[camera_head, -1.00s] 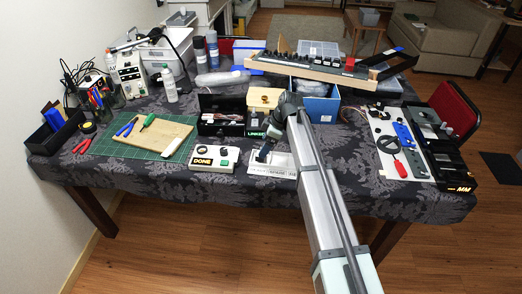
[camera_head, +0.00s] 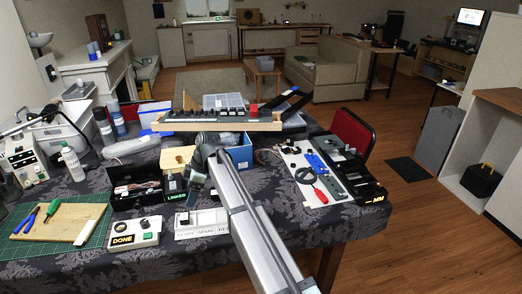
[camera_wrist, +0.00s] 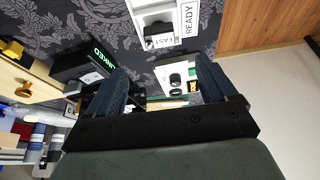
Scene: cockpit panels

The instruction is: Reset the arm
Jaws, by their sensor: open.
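My arm reaches in from the bottom of the head view over the table. My gripper (camera_head: 189,198) hangs down above the near middle of the table, just above or behind the white labelled tray (camera_head: 213,220); the exact height is hard to tell. In the wrist view my gripper (camera_wrist: 162,75) shows two dark blue fingers spread apart with nothing held between them. That view also shows the white tray (camera_wrist: 150,14) with a READY label and a dark block in it. The white DONE box (camera_head: 146,232) stands left of the tray and shows beyond the fingers (camera_wrist: 178,79).
A black LINKED box (camera_head: 124,199) and a blue box (camera_head: 240,152) stand near my arm. A long wooden-framed switch panel (camera_head: 220,122) lies behind. A white panel strip (camera_head: 307,174) and black MM tray (camera_head: 366,190) lie right. A green mat (camera_head: 40,247) lies left.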

